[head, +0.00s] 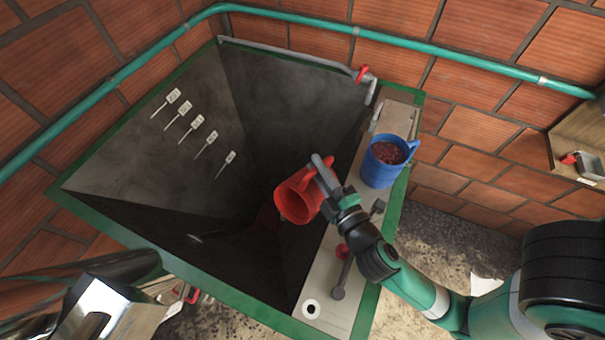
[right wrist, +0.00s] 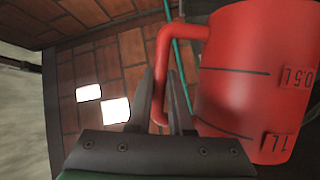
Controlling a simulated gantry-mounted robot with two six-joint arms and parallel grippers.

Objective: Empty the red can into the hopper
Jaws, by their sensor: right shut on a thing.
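The red can (head: 296,198) is over the hopper (head: 140,160), near its right side, and looks tilted. My right gripper (head: 325,172) is shut on the can's handle. In the right wrist view the can's red handle (right wrist: 162,70) sits between the fingers (right wrist: 160,105), and the can's wall (right wrist: 245,75) shows volume marks. My left gripper is not in view.
A blue can (head: 382,172) full of dark red cherries stands on the hopper's right ledge (head: 335,290). A grey pipe with a red valve (head: 362,73) runs along the hopper's back edge. Shiny metal machinery (head: 105,305) is at lower left. A wooden wall shelf (head: 580,135) is at right.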

